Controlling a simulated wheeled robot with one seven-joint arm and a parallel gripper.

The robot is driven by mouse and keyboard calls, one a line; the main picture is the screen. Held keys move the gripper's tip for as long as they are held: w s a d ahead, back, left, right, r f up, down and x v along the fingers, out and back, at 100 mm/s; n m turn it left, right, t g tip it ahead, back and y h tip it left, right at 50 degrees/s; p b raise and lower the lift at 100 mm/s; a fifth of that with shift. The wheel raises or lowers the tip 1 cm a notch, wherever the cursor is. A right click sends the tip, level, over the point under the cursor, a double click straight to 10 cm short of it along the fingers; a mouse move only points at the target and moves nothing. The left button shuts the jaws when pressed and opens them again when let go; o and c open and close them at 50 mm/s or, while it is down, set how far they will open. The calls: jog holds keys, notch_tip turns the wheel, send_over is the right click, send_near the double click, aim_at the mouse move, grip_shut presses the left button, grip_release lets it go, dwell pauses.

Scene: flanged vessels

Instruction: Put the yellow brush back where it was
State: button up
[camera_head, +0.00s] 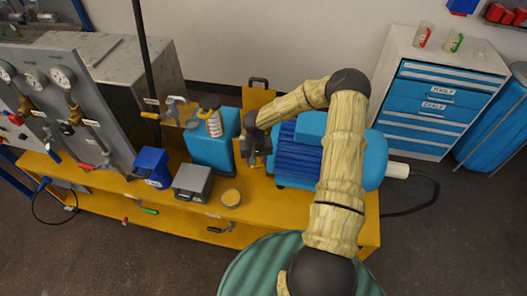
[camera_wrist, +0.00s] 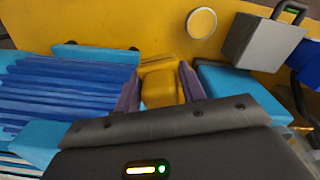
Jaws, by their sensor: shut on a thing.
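My gripper (camera_head: 257,160) is over the yellow bench, in the gap between the blue pump housing (camera_head: 212,143) and the blue finned motor (camera_head: 299,155). In the wrist view its two purple-grey fingers (camera_wrist: 158,88) are shut on a yellow block-like thing, which I take to be the yellow brush (camera_wrist: 160,88). Its lower end is against a yellow background, so I cannot tell whether it touches the bench. In the head view only a small yellow part of it shows below the gripper.
A grey box (camera_head: 192,182), a blue box (camera_head: 152,166) and a round yellow disc (camera_head: 231,197) stand along the bench (camera_head: 300,203). A gauge panel (camera_head: 62,100) is at left. A blue drawer cabinet (camera_head: 437,100) is at right. The motor and pump leave little side room.

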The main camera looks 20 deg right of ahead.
jog(key=s+a+f+n+b, duration=0.2)
jog(key=s+a+f+b, duration=0.2)
jog(key=a+f+b, duration=0.1)
notch_tip(320, 180, down, 2)
jog(key=shift+s+a+n, duration=0.3)
jog(key=shift+a+n, duration=0.1)
jog(key=shift+a, duration=0.1)
jog(key=shift+s+d, duration=0.15)
jog(key=shift+d, duration=0.1)
